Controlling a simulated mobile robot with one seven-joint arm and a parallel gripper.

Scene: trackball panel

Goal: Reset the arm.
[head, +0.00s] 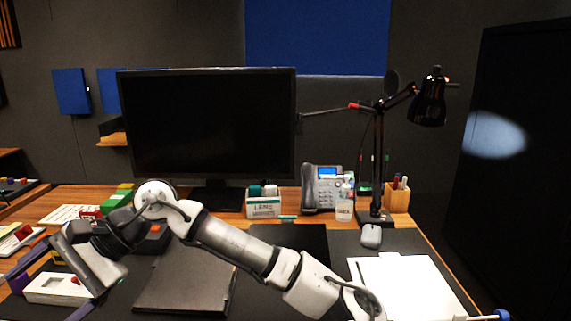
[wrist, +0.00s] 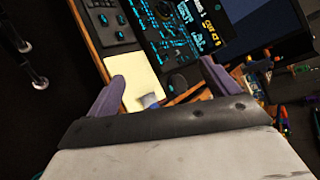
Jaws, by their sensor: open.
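My arm reaches across the desk from the lower right to the left in the head view. My gripper (head: 18,273) is near the left edge there, with purple fingers partly cut off by the frame. In the wrist view my gripper (wrist: 160,86) is open, its two purple fingers spread wide with nothing held between them. Beyond the fingers is a dark control panel (wrist: 165,35) with cyan-lit controls and a small screen. A pale yellow pad (wrist: 140,75) shows between the fingers. I cannot clearly pick out a trackball.
A monitor (head: 205,125), a desk phone (head: 325,188) and a black lamp (head: 428,105) stand at the back of the desk. A dark folder (head: 190,283) lies beneath my arm. White paper (head: 410,287) lies right.

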